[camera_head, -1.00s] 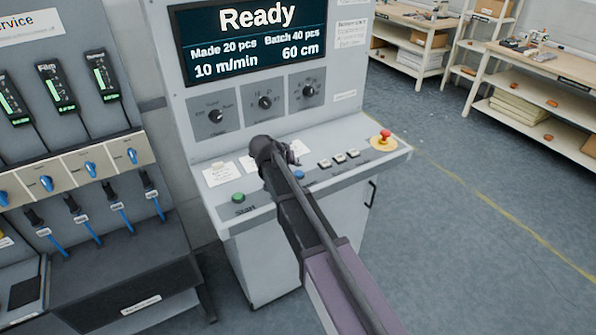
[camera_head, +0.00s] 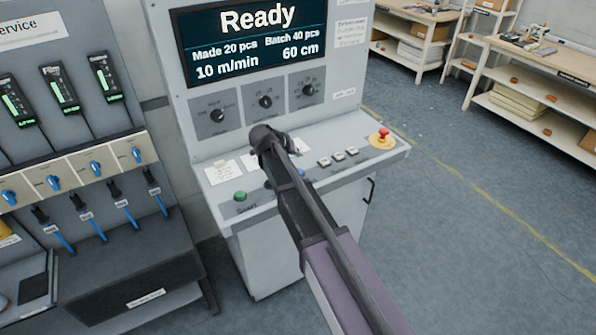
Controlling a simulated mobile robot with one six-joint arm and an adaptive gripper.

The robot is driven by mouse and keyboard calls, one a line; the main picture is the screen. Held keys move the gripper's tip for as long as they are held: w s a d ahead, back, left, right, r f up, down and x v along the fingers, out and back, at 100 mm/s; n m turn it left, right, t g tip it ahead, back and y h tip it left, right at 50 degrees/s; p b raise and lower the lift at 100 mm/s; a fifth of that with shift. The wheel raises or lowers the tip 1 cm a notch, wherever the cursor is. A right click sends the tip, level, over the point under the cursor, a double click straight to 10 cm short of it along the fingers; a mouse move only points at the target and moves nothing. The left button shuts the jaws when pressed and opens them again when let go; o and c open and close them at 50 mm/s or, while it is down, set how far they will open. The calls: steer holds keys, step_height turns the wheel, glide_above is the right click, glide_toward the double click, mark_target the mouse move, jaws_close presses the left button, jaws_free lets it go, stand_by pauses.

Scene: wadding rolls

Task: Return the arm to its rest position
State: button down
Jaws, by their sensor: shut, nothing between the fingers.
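My arm (camera_head: 335,265) reaches up from the bottom edge, right of centre, as a purple link and then a dark link. It ends in view at a dark rounded joint (camera_head: 264,138) in front of the grey machine's sloping control panel (camera_head: 345,171). I cannot make out any gripper fingers. The joint and the dark link hide part of the panel and its labels. I cannot tell whether the arm touches the panel.
The machine's screen (camera_head: 256,42) reads "Ready". A green start button (camera_head: 240,196) and a red emergency stop (camera_head: 384,136) sit on the panel. A service cabinet (camera_head: 150,262) stands left. Shelves (camera_head: 535,105) stand back right; the floor (camera_head: 465,245) between is clear.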

stand_by(0.4)
steer(key=s+d+f+g+y, duration=0.2)
steer(key=s+d+g+y, duration=0.1)
steer(key=s+d, duration=0.8)
steer(key=s+d+f+g+y, duration=0.3)
steer(key=s+d, duration=0.9)
steer(key=s, duration=0.2)
steer(key=shift+s+f+g, duration=0.25)
steer(key=shift+f+g, duration=0.05)
